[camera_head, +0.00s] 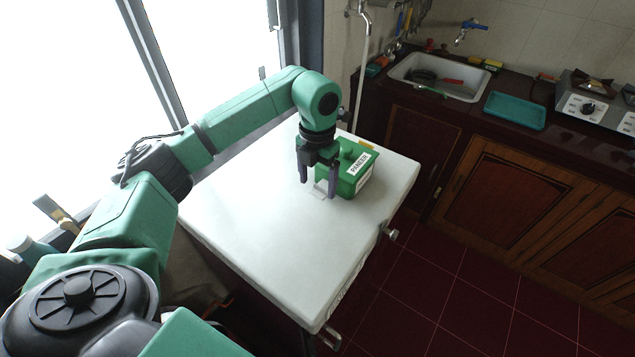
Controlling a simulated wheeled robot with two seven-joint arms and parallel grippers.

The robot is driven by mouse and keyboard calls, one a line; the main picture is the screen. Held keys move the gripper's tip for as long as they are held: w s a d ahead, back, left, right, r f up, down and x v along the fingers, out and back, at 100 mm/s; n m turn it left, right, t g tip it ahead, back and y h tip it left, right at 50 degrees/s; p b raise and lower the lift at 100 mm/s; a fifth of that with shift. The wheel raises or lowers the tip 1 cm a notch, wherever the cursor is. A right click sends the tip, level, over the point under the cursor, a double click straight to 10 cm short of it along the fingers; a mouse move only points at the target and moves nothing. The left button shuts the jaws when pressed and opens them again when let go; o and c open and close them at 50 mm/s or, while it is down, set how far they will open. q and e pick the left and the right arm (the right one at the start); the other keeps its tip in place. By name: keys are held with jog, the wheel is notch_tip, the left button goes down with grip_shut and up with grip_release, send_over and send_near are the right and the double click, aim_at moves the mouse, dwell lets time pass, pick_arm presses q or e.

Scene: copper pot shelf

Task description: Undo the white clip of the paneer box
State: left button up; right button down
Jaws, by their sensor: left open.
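The paneer box (357,180) is green with a white label reading PANEER on its lid. It stands near the far right part of the white table. The white clip (320,189) shows as a small pale piece at the box's left side, low down, partly hidden by my gripper. My left gripper (318,195) points down at the left side of the box, its two dark fingers apart, with the clip showing between them. I cannot tell whether the fingers touch the clip. My right gripper is not in view.
The white table (265,240) is bare in front of the box. A counter to the right holds a sink (440,78), a teal tray (515,110) and a stove (590,108). A bright window is at the left. Dark red tiled floor lies between table and cabinets.

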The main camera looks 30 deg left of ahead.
aim_at(316, 195)
pick_arm(q)
jog(key=shift+f, duration=0.95)
grip_shut()
jog(key=shift+f, duration=0.2)
jog(key=f+t+b, duration=0.1)
jog(key=b, duration=0.3)
jog(key=f+t+b, duration=0.1)
jog(key=t+b, duration=0.1)
jog(key=b, duration=0.2)
jog(key=shift+s+b, duration=0.4)
jog(key=shift+r+t+h, duration=0.2)
jog(key=shift+t+h, duration=0.1)
jog(key=shift+r, duration=0.15)
grip_release()
